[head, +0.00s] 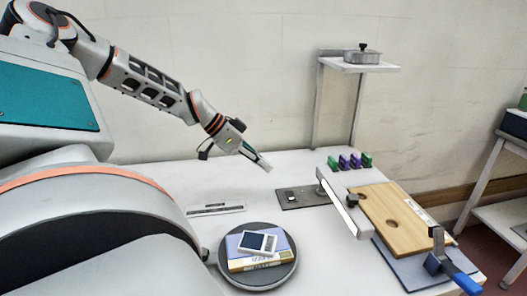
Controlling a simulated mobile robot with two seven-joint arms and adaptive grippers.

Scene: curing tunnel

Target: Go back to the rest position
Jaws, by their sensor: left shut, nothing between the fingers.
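My left arm comes in from the left and reaches over the white table (330,262). My left gripper (264,164) is shut and empty, and it hangs above the back part of the table, apart from the things on it. My right gripper is not in view.
A round dark plate (229,277) holds a box and a device with a screen (258,243). A dark flat plate (315,197), a wooden board (385,208) and a blue-handled clamp (452,272) lie to the right. A lidded pot (362,56) stands on a raised shelf. The front middle is clear.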

